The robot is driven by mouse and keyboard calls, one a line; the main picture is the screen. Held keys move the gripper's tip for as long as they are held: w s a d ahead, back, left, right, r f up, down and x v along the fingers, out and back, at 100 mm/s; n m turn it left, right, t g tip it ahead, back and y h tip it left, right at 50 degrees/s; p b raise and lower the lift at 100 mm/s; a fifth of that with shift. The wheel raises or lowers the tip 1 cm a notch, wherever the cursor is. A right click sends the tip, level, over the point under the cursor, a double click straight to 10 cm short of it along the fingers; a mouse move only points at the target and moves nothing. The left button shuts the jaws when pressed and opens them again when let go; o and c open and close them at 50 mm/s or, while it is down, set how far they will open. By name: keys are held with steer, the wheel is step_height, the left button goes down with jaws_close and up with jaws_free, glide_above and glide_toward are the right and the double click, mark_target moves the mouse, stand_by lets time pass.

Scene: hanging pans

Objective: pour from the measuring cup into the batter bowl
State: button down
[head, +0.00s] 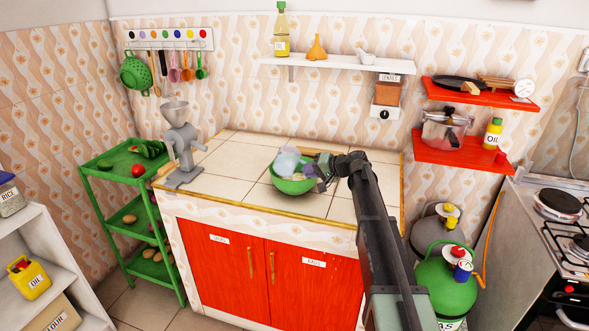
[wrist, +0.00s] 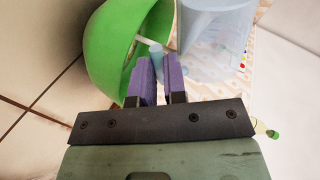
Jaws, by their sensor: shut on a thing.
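The green batter bowl (head: 296,187) stands on the tiled counter. The translucent bluish measuring cup (head: 287,160) is over the bowl's back left part and appears tipped well over. In the wrist view the cup (wrist: 212,45) is beyond my fingers and the bowl (wrist: 105,50) is at left, its opening turned sideways in the picture. My gripper (wrist: 160,82) has its purple fingers shut on the cup's handle (wrist: 156,54). In the head view my gripper (head: 322,171) is at the bowl's right rim. Whether anything flows from the cup cannot be seen.
A grey grinder (head: 181,150) stands at the counter's left end. A wooden item (head: 313,151) shows behind the bowl. A white shelf (head: 335,64) with a bottle hangs above. Red shelves (head: 462,156) with a pot are at right. The counter's front left is clear.

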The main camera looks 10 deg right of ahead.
steer(key=shift+w+d+r+m+g+p, duration=0.25)
steer(key=shift+w+d+m+g+p, duration=0.15)
steer(key=shift+w+m, duration=0.25)
stand_by(0.8)
steer(key=shift+w+r+m+g+y, duration=0.1)
steer(key=shift+r+m+g+y, duration=0.2)
steer(key=shift+m, duration=0.15)
stand_by(0.4)
steer(key=shift+f, duration=0.1)
